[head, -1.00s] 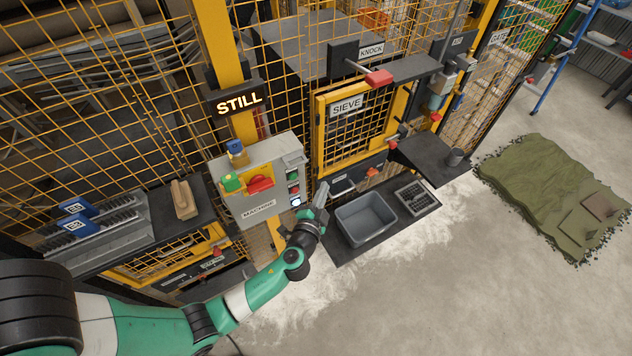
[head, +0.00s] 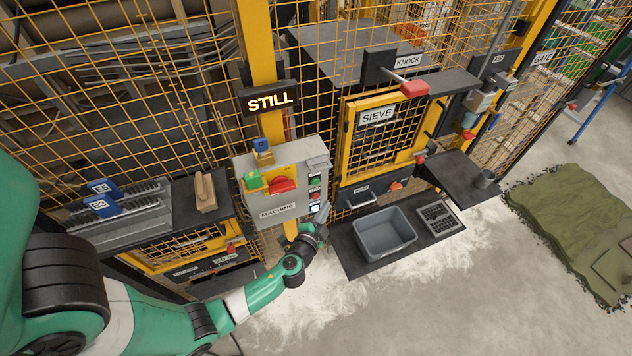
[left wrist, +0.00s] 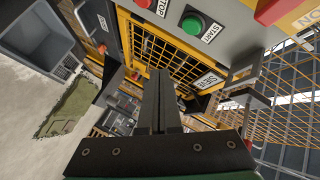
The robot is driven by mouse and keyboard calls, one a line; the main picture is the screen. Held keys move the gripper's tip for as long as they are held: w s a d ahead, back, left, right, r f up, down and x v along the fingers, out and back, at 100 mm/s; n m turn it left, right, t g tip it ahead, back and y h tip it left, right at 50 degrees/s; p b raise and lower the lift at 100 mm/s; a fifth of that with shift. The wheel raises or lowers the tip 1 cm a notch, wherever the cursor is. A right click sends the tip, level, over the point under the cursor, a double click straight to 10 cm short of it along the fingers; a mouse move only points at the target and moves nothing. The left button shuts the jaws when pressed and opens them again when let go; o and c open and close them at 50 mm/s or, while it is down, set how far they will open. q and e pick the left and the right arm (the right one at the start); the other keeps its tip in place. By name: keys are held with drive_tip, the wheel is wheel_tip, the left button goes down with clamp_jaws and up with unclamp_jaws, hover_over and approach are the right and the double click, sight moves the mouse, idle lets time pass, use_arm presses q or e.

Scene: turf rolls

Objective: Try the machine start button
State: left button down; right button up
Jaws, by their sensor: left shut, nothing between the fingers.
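The grey machine control box (head: 262,195) is mounted on a yellow post. Its right side has a column with the green start button (head: 315,182), the red stop button (head: 314,196) and a lit white one below. In the left wrist view the green button (left wrist: 192,25) sits beside a START label, with the red STOP button (left wrist: 144,2) at the top edge. My left gripper (head: 324,210) is shut and empty, just right of the box's lower right corner; its fingers (left wrist: 160,76) point up in the wrist view, apart from the green button. My right gripper is not in view.
A lit sign (head: 270,101) reads STILL. The box carries a red handle (head: 282,185) with green and blue pieces beside it. The yellow sieve door (head: 376,115), red knock handle (head: 414,89) and grey bin (head: 384,233) stand right. Open powdery floor lies in front.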

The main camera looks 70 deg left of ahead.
sight(319, 182)
use_arm(q)
drive_tip(key=a, duration=0.6)
drive_tip(key=shift+a, duration=0.15)
drive_tip(key=shift+a, duration=0.1)
idle(1.7)
drive_tip(key=shift+a, duration=0.3)
drive_tip(key=shift+a, duration=0.45)
idle(0.6)
drive_tip(key=shift+d, duration=0.85)
